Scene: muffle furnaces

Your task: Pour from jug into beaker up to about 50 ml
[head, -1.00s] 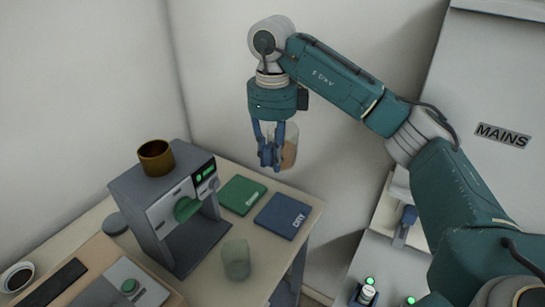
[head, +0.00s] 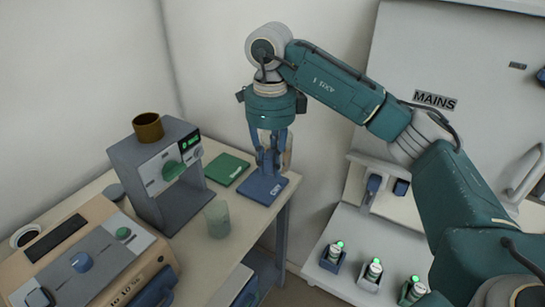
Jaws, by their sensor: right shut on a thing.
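My right gripper (head: 268,165) hangs fingers down over the blue mat at the table's right side. It is shut on the jug (head: 288,152), a pale vessel of which only a narrow strip shows beside the fingers. Its contents and exact tilt cannot be told. A greenish translucent beaker (head: 217,218) stands upright on the table, in front and left of the gripper and apart from it. Its fill level cannot be read. My left gripper is not in view.
A grey machine (head: 160,175) with a green knob and a brown cup (head: 148,128) on top stands left of the beaker. A green mat (head: 226,169) and a blue mat (head: 262,187) lie behind. A beige box (head: 90,260) is front left. Lit bottles (head: 374,270) stand right.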

